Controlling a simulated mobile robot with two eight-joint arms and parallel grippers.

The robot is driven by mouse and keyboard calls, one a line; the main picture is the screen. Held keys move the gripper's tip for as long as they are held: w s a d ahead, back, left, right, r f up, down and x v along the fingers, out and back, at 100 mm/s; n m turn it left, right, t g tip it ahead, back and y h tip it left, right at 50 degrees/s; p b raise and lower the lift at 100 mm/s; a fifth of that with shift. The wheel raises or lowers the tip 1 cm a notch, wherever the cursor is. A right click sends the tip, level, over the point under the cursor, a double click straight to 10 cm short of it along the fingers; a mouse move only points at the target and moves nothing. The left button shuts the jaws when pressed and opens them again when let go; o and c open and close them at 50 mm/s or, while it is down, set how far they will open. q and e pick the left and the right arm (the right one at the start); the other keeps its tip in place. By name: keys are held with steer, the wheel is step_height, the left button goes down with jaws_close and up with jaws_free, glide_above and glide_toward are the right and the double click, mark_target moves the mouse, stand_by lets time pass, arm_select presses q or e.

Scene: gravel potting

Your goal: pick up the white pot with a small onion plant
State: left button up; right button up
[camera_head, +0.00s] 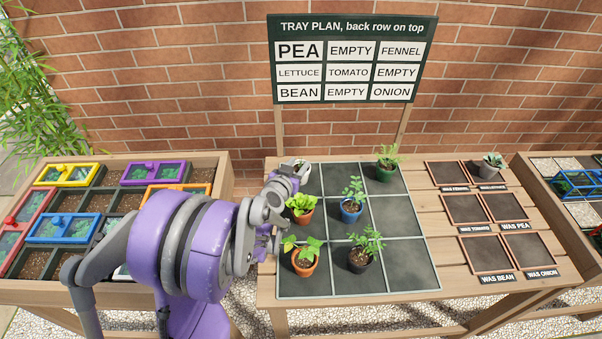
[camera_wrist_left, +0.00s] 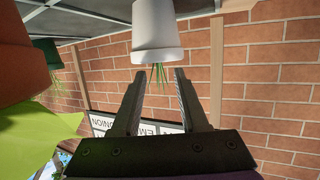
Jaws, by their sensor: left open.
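The white pot (camera_head: 304,167) stands at the tray's back left, mostly hidden in the head view behind my left gripper (camera_head: 289,177). My left gripper (camera_wrist_left: 160,77) is open and empty there. Its two fingers are apart, one on each side of the shoots in the picture, with the pot beyond the tips. I cannot tell whether they touch the plant. My right gripper is not in view.
A plan sign (camera_head: 350,27) stands behind.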

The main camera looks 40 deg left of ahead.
arm_select(q)
steer(key=x, duration=0.5)
steer(key=shift+w, duration=0.2)
jaws_close()
stand_by(1.2)
